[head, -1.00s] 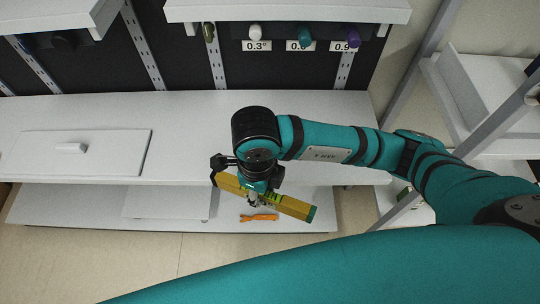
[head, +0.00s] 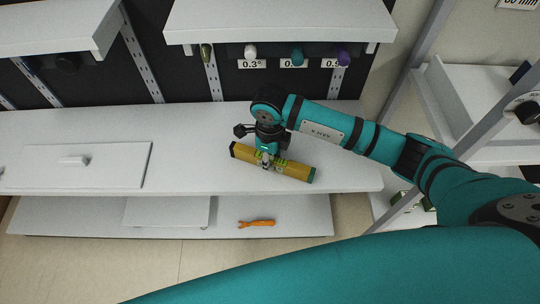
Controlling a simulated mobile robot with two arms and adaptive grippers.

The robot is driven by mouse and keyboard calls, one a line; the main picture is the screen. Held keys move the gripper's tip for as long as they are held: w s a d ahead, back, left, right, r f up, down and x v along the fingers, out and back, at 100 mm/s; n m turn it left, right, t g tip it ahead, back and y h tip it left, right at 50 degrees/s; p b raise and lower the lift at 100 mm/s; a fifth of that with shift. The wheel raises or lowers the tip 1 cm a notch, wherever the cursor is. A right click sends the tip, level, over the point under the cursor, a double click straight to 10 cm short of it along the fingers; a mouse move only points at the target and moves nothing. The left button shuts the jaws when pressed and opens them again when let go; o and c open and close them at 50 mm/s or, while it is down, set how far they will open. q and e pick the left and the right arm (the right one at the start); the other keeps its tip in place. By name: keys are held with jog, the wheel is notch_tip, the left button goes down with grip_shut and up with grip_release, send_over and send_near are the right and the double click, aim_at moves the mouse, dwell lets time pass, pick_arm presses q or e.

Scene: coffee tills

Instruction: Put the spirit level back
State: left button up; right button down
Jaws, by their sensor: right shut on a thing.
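My left gripper is not in view.
A white lidded panel with a handle (head: 73,161) lies on the bench at left. An orange wrench (head: 257,223) lies on the lower shelf (head: 310,215). Coloured items hang above labels such as 0.3 (head: 251,64) under an upper shelf (head: 280,20). A grey rack (head: 468,88) stands at right.

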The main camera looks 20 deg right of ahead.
jog(key=shift+f, duration=0.1)
jog(key=shift+f+b, duration=0.15)
jog(key=shift+b, duration=0.15)
jog(key=c, duration=1.1)
grip_release()
jog(key=shift+r, duration=0.35)
notch_tip(320, 180, up, 12)
jog(key=b, duration=0.1)
jog(key=shift+f, duration=0.15)
